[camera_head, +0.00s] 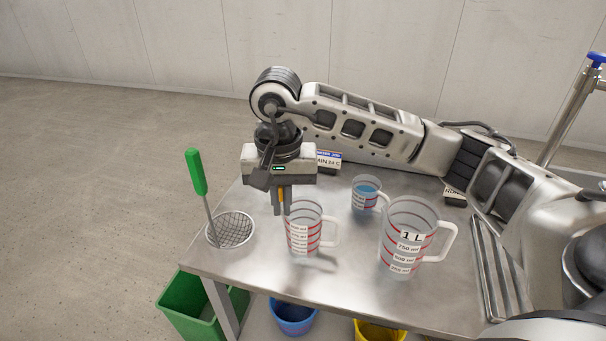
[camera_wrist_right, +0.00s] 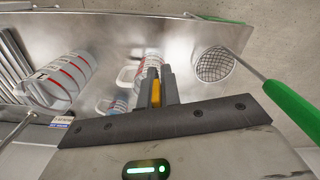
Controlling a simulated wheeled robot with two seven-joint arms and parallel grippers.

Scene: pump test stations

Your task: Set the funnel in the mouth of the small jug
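My right gripper (camera_head: 281,203) points down just above the rear left rim of a clear middle-sized jug (camera_head: 303,232) with red marks. Its fingers (camera_wrist_right: 158,88) are close together, with a narrow yellow piece (camera_wrist_right: 155,93) between them. I cannot tell whether this is a finger pad or part of something held. No funnel shape can be made out. The smallest jug (camera_head: 366,197), with blue liquid, stands upright behind, to the right of the gripper. A large 1 L jug (camera_head: 409,240) stands at the right. My left gripper is not in view.
A wire strainer (camera_head: 231,230) with a green handle lies at the table's left edge. A labelled box (camera_head: 328,161) sits at the back. Green (camera_head: 190,301), blue (camera_head: 293,316) and yellow (camera_head: 379,331) bins stand below. The table's (camera_head: 342,292) front strip is clear.

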